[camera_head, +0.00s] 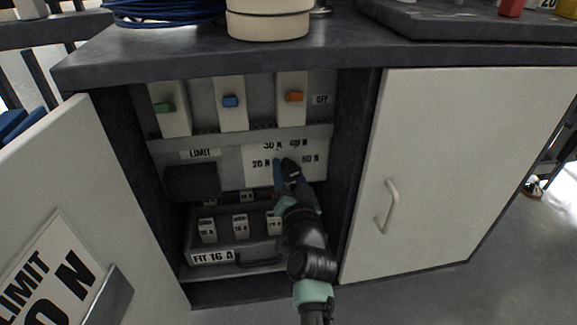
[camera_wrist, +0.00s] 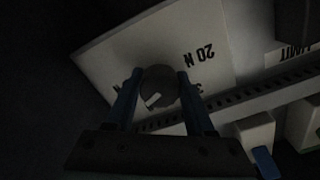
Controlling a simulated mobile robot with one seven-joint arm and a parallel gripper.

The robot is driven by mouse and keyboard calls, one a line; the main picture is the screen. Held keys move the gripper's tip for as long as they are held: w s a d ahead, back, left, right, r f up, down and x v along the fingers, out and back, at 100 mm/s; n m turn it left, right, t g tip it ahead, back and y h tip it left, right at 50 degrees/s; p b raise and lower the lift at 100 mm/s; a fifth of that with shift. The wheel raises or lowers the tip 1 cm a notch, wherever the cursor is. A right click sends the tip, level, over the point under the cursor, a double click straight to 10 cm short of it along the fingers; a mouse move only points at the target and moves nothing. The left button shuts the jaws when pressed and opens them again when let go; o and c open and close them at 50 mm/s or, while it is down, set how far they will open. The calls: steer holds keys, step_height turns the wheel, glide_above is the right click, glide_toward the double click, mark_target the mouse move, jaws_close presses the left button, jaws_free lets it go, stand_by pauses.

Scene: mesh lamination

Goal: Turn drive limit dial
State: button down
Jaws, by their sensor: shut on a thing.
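The drive limit dial (camera_wrist: 160,88) is a round grey knob with a pale pointer mark, on a white scale plate (camera_head: 255,158) inside the open cabinet. In the head view my gripper (camera_head: 288,172) reaches into the cabinet and mostly hides the dial. The pointer's exact reading is hard to tell.
Green (camera_head: 164,107), blue (camera_head: 231,101) and orange (camera_head: 295,96) switches sit above the dial. A drawer labelled FIT 16 A (camera_head: 213,257) with several blocks is below. The open left door (camera_head: 75,190) and closed right door (camera_head: 450,165) flank the opening.

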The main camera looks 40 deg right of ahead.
steer(key=m+p, duration=0.1)
steer(key=m, duration=0.3)
stand_by(0.8)
steer(key=shift+c, duration=1.3)
jaws_free()
steer(key=p+v, duration=0.5)
steer(key=v, duration=0.8)
steer(key=shift+p, duration=0.4)
